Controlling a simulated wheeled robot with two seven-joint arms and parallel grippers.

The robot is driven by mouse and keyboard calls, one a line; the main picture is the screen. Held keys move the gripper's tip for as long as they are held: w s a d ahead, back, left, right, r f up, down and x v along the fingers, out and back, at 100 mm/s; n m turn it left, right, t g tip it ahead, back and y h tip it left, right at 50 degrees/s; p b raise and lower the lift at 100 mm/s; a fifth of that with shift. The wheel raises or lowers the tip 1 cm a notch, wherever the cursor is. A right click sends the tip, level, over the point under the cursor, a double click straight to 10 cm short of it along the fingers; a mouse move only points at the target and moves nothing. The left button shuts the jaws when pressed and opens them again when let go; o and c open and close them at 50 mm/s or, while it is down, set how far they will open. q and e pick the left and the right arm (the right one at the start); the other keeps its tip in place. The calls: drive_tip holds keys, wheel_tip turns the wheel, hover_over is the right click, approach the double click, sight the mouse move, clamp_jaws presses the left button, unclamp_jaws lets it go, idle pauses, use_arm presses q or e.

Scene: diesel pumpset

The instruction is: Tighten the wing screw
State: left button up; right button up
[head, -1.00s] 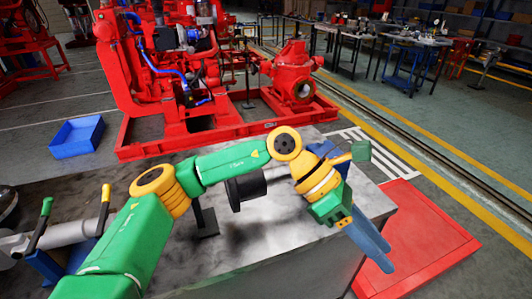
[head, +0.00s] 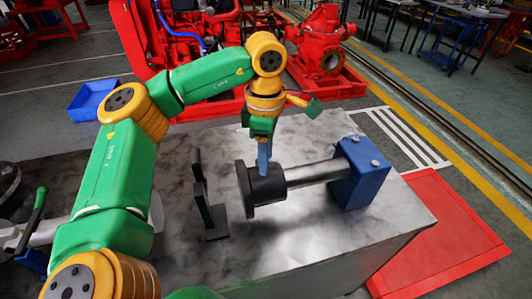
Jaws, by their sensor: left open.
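I cannot make out a wing screw for certain. A shaft assembly lies on the grey workbench: a dark flanged hub (head: 262,187), a pale metal shaft (head: 312,173) and a blue block (head: 360,172) with two light round heads on top. My left gripper (head: 264,172) points down over the dark hub, its blue fingers overlapping the hub's top in the head view. It is open, though its fingers look nearly in line from here. Whether it touches the hub I cannot tell, and it hides part of the hub's top. My right gripper is out of view.
A dark upright bracket (head: 207,200) stands on the workbench (head: 300,238) just left of the hub. A green-handled lever (head: 34,218) is at the left. The bench's front right is clear. Beyond are a blue bin (head: 93,98) and a red pump (head: 322,45).

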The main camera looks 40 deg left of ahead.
use_arm(q)
drive_tip(key=shift+w+a+f, duration=0.2)
drive_tip(key=shift+w+f, duration=0.05)
drive_tip(key=shift+w, duration=0.1)
drive_tip(key=shift+s+d+r, duration=0.15)
clamp_jaws()
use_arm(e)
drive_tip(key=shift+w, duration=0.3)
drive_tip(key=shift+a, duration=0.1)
